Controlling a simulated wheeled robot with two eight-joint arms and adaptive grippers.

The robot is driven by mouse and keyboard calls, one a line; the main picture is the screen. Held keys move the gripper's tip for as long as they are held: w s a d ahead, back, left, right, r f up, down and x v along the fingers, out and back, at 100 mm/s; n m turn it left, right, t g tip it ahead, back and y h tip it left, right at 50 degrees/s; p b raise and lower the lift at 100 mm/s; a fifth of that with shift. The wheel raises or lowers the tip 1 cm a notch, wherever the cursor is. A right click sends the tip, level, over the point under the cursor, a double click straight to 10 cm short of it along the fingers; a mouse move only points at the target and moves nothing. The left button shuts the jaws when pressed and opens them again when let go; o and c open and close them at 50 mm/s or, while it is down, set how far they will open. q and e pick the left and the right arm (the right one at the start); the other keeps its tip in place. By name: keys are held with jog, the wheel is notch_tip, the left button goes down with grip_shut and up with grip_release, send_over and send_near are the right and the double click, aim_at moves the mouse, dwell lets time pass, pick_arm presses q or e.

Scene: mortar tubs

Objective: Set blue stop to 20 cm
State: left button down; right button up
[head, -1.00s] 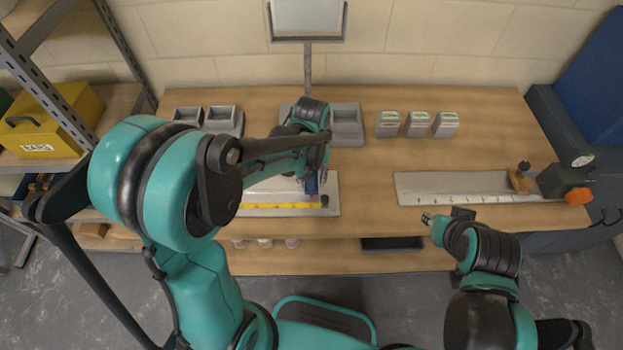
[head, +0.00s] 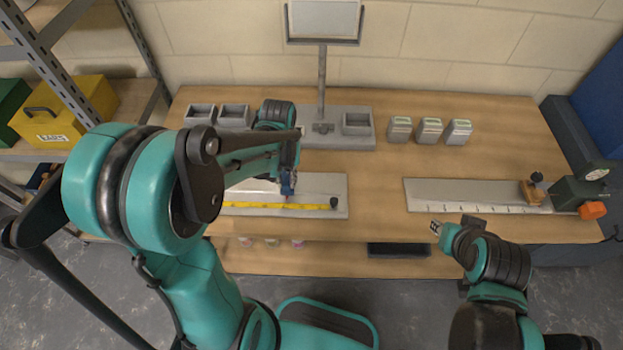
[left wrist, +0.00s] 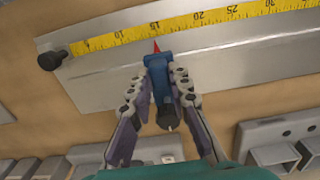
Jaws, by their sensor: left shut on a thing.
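The blue stop (left wrist: 158,70) sits on a grey metal plate (left wrist: 90,75) beside a yellow measuring tape (left wrist: 195,20). Its red pointer is close to the 15 mark in the left wrist view, short of the 20. My left gripper (left wrist: 161,84) is shut on the blue stop, with a finger on each side. In the head view the stop (head: 288,184) is partly hidden by my left gripper (head: 288,172). A black knob (left wrist: 54,60) stands at the tape's low end. My right gripper (head: 437,228) is over the bench's front edge, away from the plate; its fingers are too small to read.
A second plate (head: 450,192) with a scale, a wooden block (head: 531,192) and an orange knob (head: 592,210) lies at the right. Grey trays (head: 233,116) and several small labelled boxes (head: 429,130) stand at the back. The bench between the plates is clear.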

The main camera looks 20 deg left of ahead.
pick_arm(q)
jog(key=a, duration=0.1)
jog(key=s+a, duration=0.1)
jog(key=a, duration=0.3)
jog(key=shift+s+a, duration=0.1)
jog(key=shift+s, duration=0.15)
jog(key=c, duration=1.4)
grip_release()
notch_tip(320, 180, up, 12)
